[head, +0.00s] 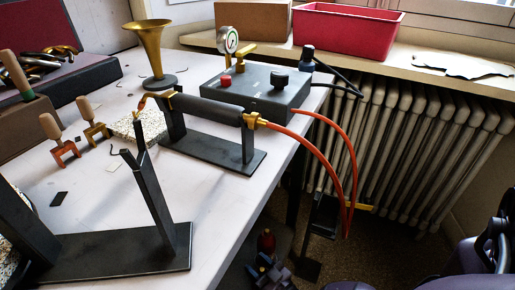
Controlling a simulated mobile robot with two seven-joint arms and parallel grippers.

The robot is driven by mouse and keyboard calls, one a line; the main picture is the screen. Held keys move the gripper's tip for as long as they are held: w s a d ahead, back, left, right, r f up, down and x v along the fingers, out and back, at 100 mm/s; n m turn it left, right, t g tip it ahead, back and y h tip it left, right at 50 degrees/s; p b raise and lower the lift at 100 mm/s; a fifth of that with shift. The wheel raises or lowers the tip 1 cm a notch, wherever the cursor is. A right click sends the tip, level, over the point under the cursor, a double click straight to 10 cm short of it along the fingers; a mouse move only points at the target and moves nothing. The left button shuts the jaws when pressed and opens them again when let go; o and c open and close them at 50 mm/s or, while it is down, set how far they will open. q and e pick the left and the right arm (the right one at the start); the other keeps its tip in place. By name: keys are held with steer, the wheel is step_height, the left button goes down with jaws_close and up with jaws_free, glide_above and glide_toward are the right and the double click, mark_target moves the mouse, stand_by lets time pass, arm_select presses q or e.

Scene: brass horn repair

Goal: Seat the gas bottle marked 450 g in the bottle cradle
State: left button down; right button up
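A black bracket on a dark post (325,215) stands on the floor beside the table; it may be the bottle cradle, but I cannot tell for sure. A brass fitting (365,207) on the orange hoses (335,165) hangs at it. A small red shape (266,243) shows low in the shadow below the table edge, above blue-grey parts; I cannot tell if it is a gas bottle. No 450 g marking is readable. My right gripper (495,240) seems to be the dark part at the right edge, partly cut off, well away from the bracket.
The white table (225,205) carries a torch (205,108) on a black stand, a grey gauge box (255,95), a brass horn bell (152,45) and an empty black stand (120,255). A radiator (410,130) stands behind. Hoses loop beyond the table's right edge.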

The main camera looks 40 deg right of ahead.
steer(key=o, duration=0.3)
steer(key=s+p, duration=0.2)
steer(key=s, duration=0.8)
steer(key=shift+s+a, duration=0.15)
steer(key=shift+s, duration=0.25)
